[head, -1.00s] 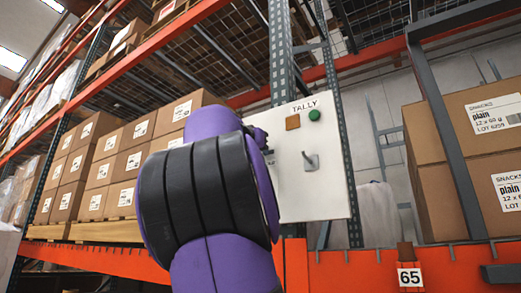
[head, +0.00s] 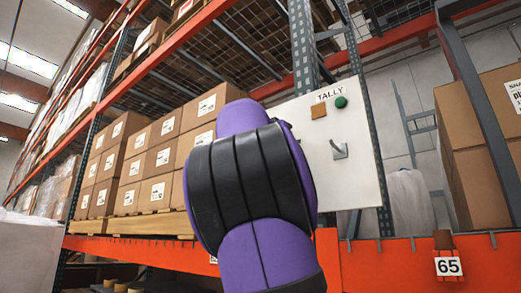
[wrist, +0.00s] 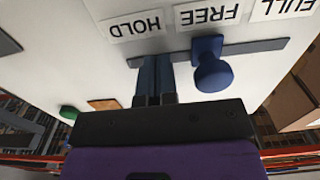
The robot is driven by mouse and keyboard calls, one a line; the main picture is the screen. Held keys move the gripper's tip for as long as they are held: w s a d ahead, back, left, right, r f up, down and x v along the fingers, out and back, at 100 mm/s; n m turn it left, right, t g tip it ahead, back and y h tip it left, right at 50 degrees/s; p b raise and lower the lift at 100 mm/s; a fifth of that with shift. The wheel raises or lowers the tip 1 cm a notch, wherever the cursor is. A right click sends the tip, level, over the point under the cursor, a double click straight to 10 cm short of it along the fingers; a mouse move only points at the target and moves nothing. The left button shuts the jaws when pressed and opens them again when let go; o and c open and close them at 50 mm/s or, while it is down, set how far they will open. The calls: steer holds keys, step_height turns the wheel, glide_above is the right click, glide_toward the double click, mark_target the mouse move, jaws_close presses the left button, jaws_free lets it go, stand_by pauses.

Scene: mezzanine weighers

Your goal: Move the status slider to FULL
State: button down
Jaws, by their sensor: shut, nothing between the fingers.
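The status slider's blue knob (wrist: 212,68) stands out from a grey track (wrist: 255,46) on the white panel. The wrist view shows the panel upside down, with labels HOLD (wrist: 136,25), FREE (wrist: 212,13) and FULL (wrist: 286,7). The knob is by FREE. My gripper (wrist: 154,66) is shut and empty, its fingertips at the track by HOLD, just left of the knob with a small gap in the picture. Contact with the panel cannot be told. In the head view the white TALLY panel (head: 350,185) shows, but my arm hides the slider and gripper.
The panel also carries an orange square (head: 319,111), a green button (head: 341,102) and a grey lever (head: 339,150). An orange rack beam (head: 390,265) runs below it. Stacked cartons stand on both sides. A grey post (head: 480,120) rises at the right.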

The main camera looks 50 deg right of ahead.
steer(key=shift+w, duration=0.5)
steer(key=shift+w+a, duration=0.1)
steer(key=shift+w, duration=0.9)
steer(key=shift+w+a, duration=0.2)
steer(key=shift+w, duration=1.65)
steer(key=shift+s, duration=0.3)
steer(key=shift+s, duration=0.4)
steer(key=shift+s, duration=0.1)
steer(key=shift+a, duration=0.1)
steer(key=a, duration=0.9)
steer(key=shift+s+a, duration=0.35)
steer(key=shift+s, duration=0.05)
